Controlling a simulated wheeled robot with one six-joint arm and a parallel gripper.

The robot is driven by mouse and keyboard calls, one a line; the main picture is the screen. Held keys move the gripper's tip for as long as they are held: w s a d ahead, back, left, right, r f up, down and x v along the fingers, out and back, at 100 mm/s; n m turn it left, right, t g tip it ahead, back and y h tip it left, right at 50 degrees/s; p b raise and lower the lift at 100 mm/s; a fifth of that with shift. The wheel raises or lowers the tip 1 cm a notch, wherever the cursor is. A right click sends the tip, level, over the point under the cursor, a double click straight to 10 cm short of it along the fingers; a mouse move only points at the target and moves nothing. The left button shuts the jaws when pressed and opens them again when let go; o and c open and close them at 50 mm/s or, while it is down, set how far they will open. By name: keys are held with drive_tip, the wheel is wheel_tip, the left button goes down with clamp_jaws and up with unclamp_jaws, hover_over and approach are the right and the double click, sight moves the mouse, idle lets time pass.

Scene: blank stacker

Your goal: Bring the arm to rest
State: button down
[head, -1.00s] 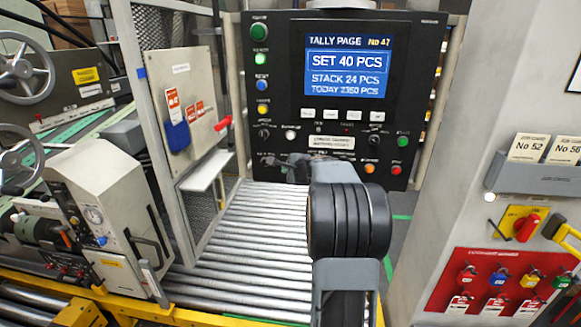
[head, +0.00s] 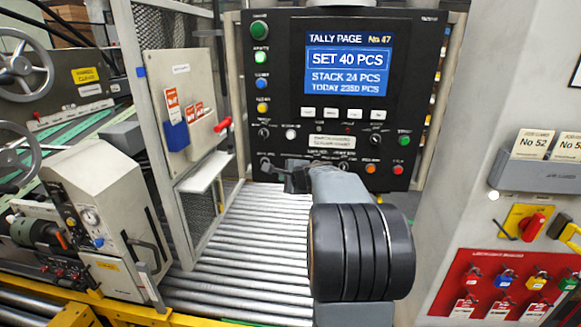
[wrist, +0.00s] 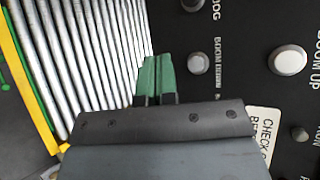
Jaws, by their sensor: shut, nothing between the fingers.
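My gripper shows in the wrist view (wrist: 156,78) with its two green-tipped fingers together and nothing between them. Behind the fingertips are the roller bed (wrist: 92,60) and the edge of the black control panel (wrist: 235,60). In the head view my gripper (head: 277,176) is small and dark, in front of the lower part of the panel (head: 275,120), and partly hidden by my own arm. My arm rises from the bottom of the picture. I cannot tell from these views how far the gripper is from the panel.
The panel's screen (head: 347,70) reads "SET 40 PCS". Metal rollers (head: 240,255) lie below it. A guard door with a red handle (head: 222,124) stands at left, beside a grey machine (head: 105,220). A red lockout board (head: 505,285) is at right.

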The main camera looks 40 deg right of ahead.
idle(0.3)
drive_tip(key=s+a+f+n+g+y, duration=0.3)
drive_tip(key=s+a+f+n+g, duration=0.3)
drive_tip(key=s+a+f+n, duration=0.4)
drive_tip(key=s+a+n+g+h+p, duration=0.1)
drive_tip(key=s+a+n+g+h, duration=0.1)
drive_tip(key=s+a+n, duration=1)
drive_tip(key=s+a+r+g, duration=0.1)
drive_tip(key=a, duration=0.2)
drive_tip(key=shift+s+a+n, duration=0.2)
drive_tip(key=shift+s+n, duration=0.1)
drive_tip(key=shift+s, duration=0.05)
drive_tip(key=c, duration=1.9)
unclamp_jaws()
